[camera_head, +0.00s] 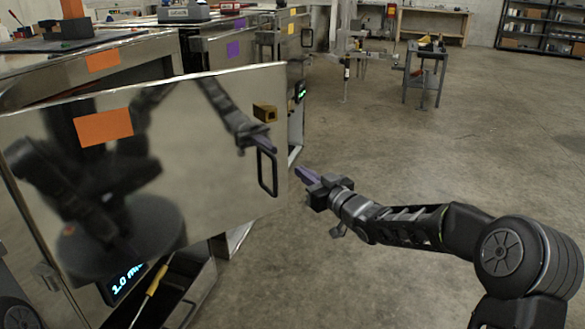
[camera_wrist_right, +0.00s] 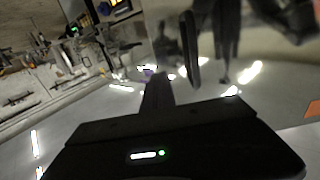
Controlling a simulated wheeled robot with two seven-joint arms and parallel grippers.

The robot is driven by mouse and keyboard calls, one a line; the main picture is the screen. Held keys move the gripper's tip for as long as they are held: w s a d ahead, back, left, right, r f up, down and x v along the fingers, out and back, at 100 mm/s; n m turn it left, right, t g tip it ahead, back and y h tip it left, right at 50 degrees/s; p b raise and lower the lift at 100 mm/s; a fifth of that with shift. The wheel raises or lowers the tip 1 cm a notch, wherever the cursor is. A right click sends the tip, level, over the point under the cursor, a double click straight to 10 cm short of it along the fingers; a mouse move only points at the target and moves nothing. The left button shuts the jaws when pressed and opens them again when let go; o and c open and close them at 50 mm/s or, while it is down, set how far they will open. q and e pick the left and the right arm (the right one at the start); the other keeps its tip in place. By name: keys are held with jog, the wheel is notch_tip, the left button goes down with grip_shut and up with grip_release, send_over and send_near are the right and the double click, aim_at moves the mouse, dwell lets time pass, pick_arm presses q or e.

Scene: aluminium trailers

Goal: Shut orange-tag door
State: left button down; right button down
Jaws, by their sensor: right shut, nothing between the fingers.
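The orange-tag door (camera_head: 200,190) is a mirror-like metal panel standing open at the left, swung out from its trailer. Its orange tag (camera_head: 103,127) is on the upper left of the panel, and a dark handle (camera_head: 275,172) is near its right edge. My right gripper (camera_head: 301,174) is shut and empty, just right of the handle in the picture. In the right wrist view the shut fingers (camera_wrist_right: 157,90) point toward the shiny panel, with the dark handle (camera_wrist_right: 189,48) close ahead; contact cannot be told. My left gripper is not directly in view; the door reflects my body.
Behind the door is its trailer, with another orange tag (camera_head: 102,60) on its frame. Trailers with a purple tag (camera_head: 233,49) and a yellow tag (camera_head: 291,28) stand farther back. A yellow-handled tool (camera_head: 152,290) lies below the door.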

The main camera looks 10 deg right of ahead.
aim_at(286, 160)
jog(key=x, duration=0.5)
jog(key=shift+w+a, duration=0.1)
jog(key=shift+w, duration=0.05)
